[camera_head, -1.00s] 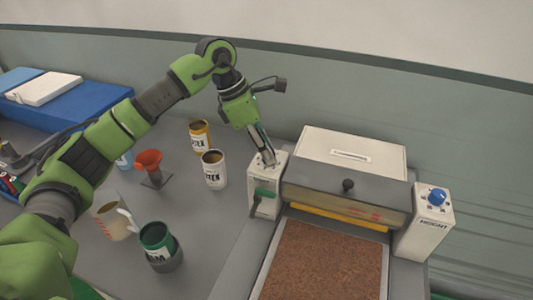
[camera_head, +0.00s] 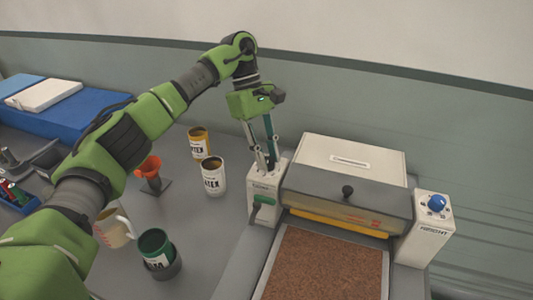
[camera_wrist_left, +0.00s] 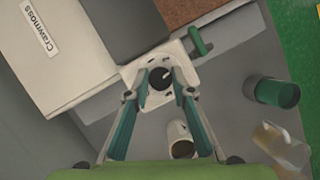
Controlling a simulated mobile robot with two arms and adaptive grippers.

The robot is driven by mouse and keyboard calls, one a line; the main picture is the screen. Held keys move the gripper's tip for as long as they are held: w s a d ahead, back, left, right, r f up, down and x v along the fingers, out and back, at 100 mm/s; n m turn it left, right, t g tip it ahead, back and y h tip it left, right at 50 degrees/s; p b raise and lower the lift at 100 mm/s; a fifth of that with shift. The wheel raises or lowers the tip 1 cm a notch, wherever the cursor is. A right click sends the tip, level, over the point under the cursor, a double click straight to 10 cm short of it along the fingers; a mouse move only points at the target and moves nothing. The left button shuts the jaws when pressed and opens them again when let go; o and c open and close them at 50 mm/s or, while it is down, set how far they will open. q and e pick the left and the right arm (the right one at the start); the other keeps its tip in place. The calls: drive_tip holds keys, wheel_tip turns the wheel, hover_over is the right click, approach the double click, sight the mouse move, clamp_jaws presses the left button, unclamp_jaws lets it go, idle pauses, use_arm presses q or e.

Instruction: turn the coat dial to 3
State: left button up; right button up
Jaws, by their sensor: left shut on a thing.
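The coat dial is a black round knob (camera_wrist_left: 160,78) on top of the white left post (camera_head: 262,206) of the coating machine. My left gripper (camera_head: 271,164) points down onto this post. In the left wrist view its two fingers (camera_wrist_left: 160,82) are shut on the dial, one on each side. A light pointer mark on the knob shows toward the upper right of that view. The numbers around it are too small to read. In the head view the fingers mostly hide the dial. My right gripper is not in view.
The machine's white cover (camera_head: 345,160) and a blue dial (camera_head: 437,202) are to the right. A white can (camera_head: 213,178), yellow can (camera_head: 199,143), orange funnel (camera_head: 149,165) and green cup (camera_head: 156,246) stand left.

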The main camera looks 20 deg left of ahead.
use_arm(q)
drive_tip(key=shift+r+m, duration=0.1)
drive_tip(key=shift+m, duration=0.6)
drive_tip(key=shift+g+y, duration=0.3)
drive_tip(key=o, duration=1.1)
drive_tip(key=v, duration=0.7)
drive_tip(key=shift+r, duration=0.15)
drive_tip(key=shift+w+a, duration=0.1)
